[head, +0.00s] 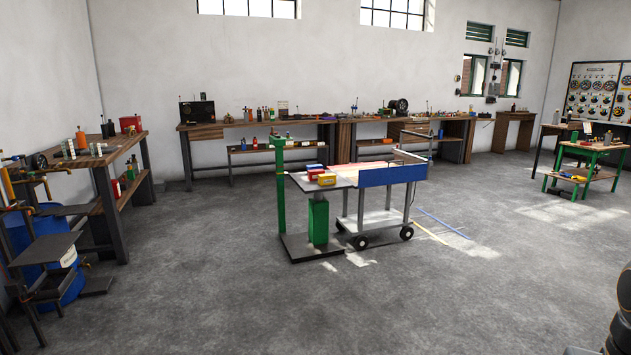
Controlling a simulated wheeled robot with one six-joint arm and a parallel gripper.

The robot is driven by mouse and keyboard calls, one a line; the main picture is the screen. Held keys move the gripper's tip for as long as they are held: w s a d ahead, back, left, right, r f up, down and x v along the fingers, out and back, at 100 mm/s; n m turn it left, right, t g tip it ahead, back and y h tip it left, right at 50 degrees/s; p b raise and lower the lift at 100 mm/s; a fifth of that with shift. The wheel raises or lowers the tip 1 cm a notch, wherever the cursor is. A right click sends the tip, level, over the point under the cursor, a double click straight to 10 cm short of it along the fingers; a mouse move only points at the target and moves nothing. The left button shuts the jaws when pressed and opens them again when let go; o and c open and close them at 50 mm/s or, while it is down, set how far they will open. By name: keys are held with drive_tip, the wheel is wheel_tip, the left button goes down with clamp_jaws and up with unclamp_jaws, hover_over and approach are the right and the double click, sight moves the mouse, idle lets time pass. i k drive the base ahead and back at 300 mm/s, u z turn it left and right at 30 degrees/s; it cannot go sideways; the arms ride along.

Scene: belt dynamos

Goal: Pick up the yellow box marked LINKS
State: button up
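A small yellow box (327,180) sits on the small dark-topped stand (300,183) in the middle of the room. Its marking is too small to read, so I cannot tell whether it says LINKS. A red box (315,169) is right behind it, with another yellowish item beside the two. Part of my arm shows dark at the bottom right edge. My gripper is not in view, and it is far from the box.
A cart with a blue side panel (393,175) stands against the stand's right side. A green post (280,185) rises at its left. Workbenches line the left and back walls. A green-legged table (592,150) is at right. The concrete floor in front is clear.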

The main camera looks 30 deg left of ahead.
sight(330, 179)
drive_tip(key=u, duration=0.65)
drive_tip(key=i, duration=0.75)
drive_tip(key=u, duration=1.35)
drive_tip(key=i, duration=1.45)
drive_tip(key=z, duration=0.25)
drive_tip(key=i, duration=1.65)
drive_tip(key=z, duration=1.3)
drive_tip(key=i, duration=0.25)
drive_tip(key=u, duration=0.1)
